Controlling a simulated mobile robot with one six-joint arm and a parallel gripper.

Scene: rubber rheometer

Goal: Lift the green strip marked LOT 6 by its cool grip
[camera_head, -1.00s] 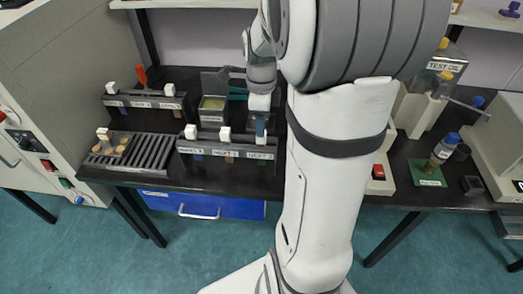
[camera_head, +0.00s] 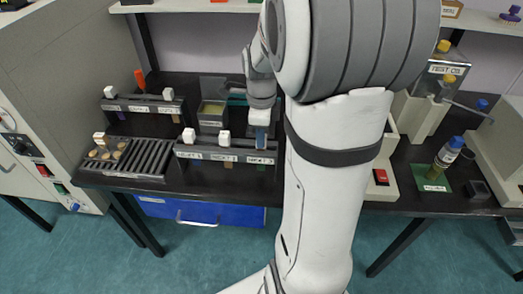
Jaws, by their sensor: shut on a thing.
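A dark front rack (camera_head: 211,155) stands near the bench's front edge, with several white labels too small to read. Two white grips, one at the left (camera_head: 189,135) and one in the middle (camera_head: 224,138), stick up from it. Strip ends show below the labels; the right one, the green strip (camera_head: 261,166), is only a small patch, and LOT 6 cannot be read. My gripper (camera_head: 261,134) points down at the rack's right end, shut on the top of the strip there. Its fingers hide the grip. The strip appears still in the rack.
A rear rack (camera_head: 143,105) with two white grips stands behind at left. A slatted grid (camera_head: 130,158) holds round pieces and a white grip. A bottle (camera_head: 447,152) stands on a green mat at right.

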